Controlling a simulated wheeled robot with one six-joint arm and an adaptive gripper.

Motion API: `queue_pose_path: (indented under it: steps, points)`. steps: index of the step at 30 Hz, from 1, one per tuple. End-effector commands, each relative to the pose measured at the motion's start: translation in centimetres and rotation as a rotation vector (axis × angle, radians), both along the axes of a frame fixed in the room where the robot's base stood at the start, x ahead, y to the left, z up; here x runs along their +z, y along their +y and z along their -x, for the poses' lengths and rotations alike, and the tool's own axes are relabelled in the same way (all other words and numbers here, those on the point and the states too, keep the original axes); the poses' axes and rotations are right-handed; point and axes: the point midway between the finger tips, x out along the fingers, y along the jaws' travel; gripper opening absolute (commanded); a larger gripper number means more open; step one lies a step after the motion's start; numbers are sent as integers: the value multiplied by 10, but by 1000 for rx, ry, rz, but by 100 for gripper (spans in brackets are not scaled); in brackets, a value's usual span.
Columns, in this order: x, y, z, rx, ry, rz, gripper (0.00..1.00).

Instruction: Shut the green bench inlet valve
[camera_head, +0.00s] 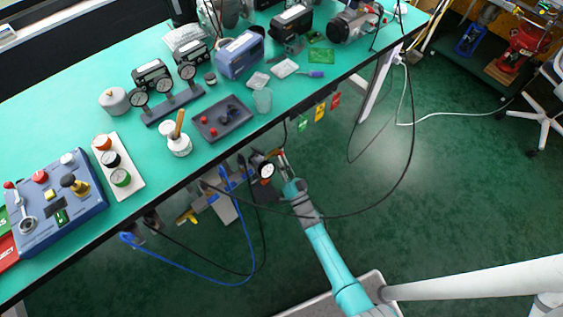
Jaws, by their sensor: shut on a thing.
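My gripper (282,160) is at the front edge of the bench, just right of a round white-faced gauge (266,170). It is shut on a small part below the bench edge. The fingers and the small size hide that part's shape, and I cannot tell whether it is the green inlet valve's handle. A small orange-red bit (276,153) shows beside the fingertips. I cannot make out a green valve handle clearly anywhere along the bench front.
The green-topped bench (225,170) carries a blue control box (60,212), gauges and a dark tray (222,118). Green, yellow and red tags (320,111) hang right of my gripper. A blue hose (215,282) and black cables loop below. The floor at right is mostly clear.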

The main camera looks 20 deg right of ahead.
Motion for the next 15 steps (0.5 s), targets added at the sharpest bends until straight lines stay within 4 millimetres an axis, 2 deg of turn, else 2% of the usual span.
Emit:
queue_pose_path:
  steps: [15]
  points:
    - [-3,-4,-1,-1,-134,420,0]
